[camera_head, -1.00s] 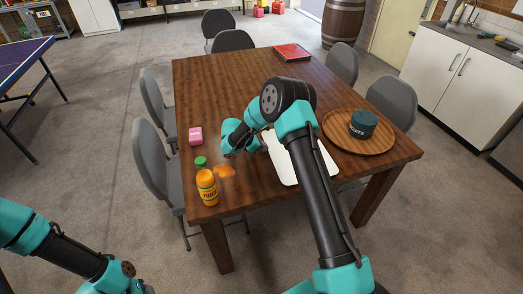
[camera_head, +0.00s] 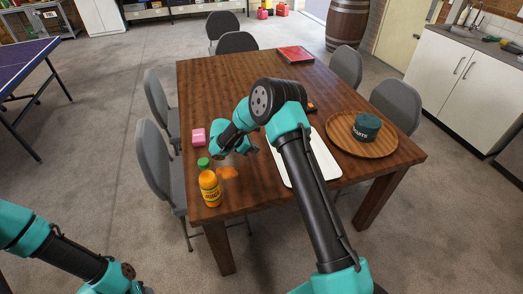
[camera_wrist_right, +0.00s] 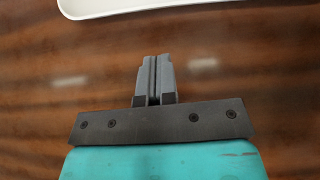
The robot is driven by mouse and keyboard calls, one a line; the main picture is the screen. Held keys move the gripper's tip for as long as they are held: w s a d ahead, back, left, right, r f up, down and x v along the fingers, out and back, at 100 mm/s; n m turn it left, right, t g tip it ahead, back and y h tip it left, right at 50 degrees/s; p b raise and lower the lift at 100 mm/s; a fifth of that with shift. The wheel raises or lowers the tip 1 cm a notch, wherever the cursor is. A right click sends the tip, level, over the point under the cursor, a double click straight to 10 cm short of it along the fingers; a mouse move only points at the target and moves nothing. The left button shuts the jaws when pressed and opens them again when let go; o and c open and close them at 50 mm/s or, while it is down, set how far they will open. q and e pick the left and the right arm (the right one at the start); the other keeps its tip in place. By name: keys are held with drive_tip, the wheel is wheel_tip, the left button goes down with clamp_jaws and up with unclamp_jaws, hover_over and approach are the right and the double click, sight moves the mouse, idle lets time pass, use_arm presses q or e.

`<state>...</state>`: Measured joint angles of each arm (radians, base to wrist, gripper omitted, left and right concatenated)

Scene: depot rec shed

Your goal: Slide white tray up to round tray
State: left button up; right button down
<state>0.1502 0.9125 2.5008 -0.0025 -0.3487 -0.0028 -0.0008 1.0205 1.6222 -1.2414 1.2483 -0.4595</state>
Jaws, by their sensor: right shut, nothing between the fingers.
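The white tray (camera_head: 325,161) lies flat near the table's front edge, partly hidden behind my right arm. Its rounded rim also shows at the top of the right wrist view (camera_wrist_right: 110,5). The round wooden tray (camera_head: 343,141) lies just to its right, holding a dark green tin (camera_head: 366,126). The two rims are close; I cannot tell whether they touch. My right gripper (camera_head: 251,149) is low over the table, left of the white tray. In the right wrist view its fingers (camera_wrist_right: 156,58) are together, empty and apart from the rim. My left gripper is out of view.
An orange juice bottle (camera_head: 209,188), a green-capped item (camera_head: 203,164), an orange patch (camera_head: 228,173) and a pink box (camera_head: 198,137) are at the left. A small black-and-orange item (camera_head: 311,108) is behind my arm. A red box (camera_head: 296,54) lies at the far end.

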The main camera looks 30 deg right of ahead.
drive_tip(key=v, duration=0.7)
drive_tip(key=shift+a+r, duration=0.2)
drive_tip(key=shift+w, duration=0.1)
